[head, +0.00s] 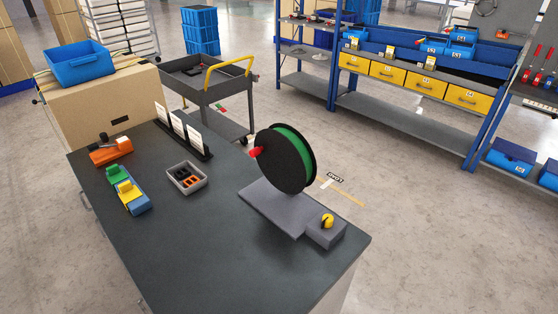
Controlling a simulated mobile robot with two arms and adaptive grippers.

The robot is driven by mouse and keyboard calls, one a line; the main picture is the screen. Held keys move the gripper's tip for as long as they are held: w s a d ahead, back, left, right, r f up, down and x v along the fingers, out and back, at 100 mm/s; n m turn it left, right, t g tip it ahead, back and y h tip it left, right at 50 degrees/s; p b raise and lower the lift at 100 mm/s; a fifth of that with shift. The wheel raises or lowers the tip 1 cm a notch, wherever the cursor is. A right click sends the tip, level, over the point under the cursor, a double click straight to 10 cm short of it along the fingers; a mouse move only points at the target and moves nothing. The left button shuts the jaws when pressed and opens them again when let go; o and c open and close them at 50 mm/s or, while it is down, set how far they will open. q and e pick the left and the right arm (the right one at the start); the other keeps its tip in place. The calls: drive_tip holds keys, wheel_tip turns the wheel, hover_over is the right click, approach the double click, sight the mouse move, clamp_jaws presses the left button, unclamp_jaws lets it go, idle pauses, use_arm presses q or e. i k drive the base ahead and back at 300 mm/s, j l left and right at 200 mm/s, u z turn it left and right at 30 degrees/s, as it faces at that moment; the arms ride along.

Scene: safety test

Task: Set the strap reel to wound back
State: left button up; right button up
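The strap reel (286,159) stands upright on a grey base plate (268,207) near the right end of the dark workbench. It has black side discs with green strap between them. A red handle or knob (256,151) sticks out on its left side. A small grey block with a yellow knob (327,221) sits at the plate's right front corner. How far the strap is wound cannot be told. Neither of my grippers is in view.
The dark workbench (215,240) also carries a small grey bin (187,178), upright cards (180,128), an orange tool (110,150) and green, yellow and blue blocks (127,190). The bench front is clear. A cart (210,90) and blue shelving stand behind.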

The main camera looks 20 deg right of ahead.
sight(284, 156)
drive_tip(key=j+u, duration=0.15)
drive_tip(key=j, duration=0.5)
drive_tip(key=j+u, duration=0.15)
drive_tip(key=j, duration=0.45)
drive_tip(key=i+j+u, duration=0.2)
drive_tip(key=j, duration=0.45)
drive_tip(key=k, duration=0.1)
